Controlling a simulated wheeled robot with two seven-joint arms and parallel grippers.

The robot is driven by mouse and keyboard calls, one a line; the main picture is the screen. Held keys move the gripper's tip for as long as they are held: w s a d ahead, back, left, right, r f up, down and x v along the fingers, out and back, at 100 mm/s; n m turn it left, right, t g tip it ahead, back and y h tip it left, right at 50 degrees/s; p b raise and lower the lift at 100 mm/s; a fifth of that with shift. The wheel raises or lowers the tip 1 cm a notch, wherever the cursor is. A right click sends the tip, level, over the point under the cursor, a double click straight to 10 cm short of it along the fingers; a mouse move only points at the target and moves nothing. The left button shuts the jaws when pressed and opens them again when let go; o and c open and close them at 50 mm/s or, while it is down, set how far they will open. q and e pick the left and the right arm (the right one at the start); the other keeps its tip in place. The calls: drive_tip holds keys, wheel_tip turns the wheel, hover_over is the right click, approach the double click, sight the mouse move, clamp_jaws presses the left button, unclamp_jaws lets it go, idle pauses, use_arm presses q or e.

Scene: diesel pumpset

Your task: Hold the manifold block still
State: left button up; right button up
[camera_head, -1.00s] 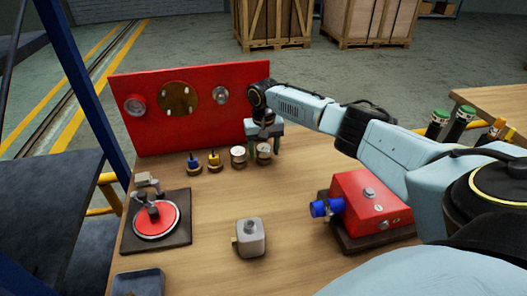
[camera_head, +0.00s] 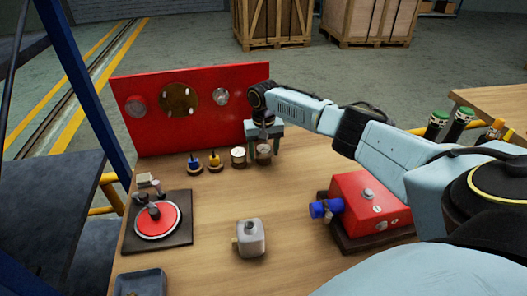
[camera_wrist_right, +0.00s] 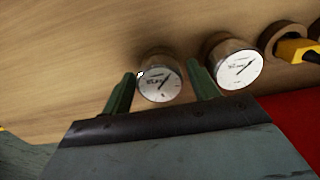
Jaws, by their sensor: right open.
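I cannot tell for sure which thing is the manifold block. One candidate is the small grey block (camera_head: 250,240) with a brass side fitting, standing alone at the table's front middle. The other is the red block (camera_head: 372,205) with a blue fitting, on a dark base at right. My right gripper (camera_head: 264,148) is away from both, at the back of the table. It is open, pointing down, with its fingers on either side of the rightmost round gauge (camera_wrist_right: 160,85). Contact with the gauge cannot be made out. My left gripper is not in view.
A second gauge (camera_head: 238,156) stands close beside the first, then a yellow plug (camera_head: 214,160) and a blue plug (camera_head: 194,163). A red panel (camera_head: 160,130) stands behind. A red disc fixture (camera_head: 157,219) is at left, a grey tray (camera_head: 141,284) at front left.

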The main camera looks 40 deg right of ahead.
sight(264, 148)
idle(0.3)
drive_tip(key=shift+p, duration=0.5)
drive_tip(key=c, duration=1.1)
drive_tip(key=shift+r+p, duration=1.8)
drive_tip(key=shift+p, duration=0.45)
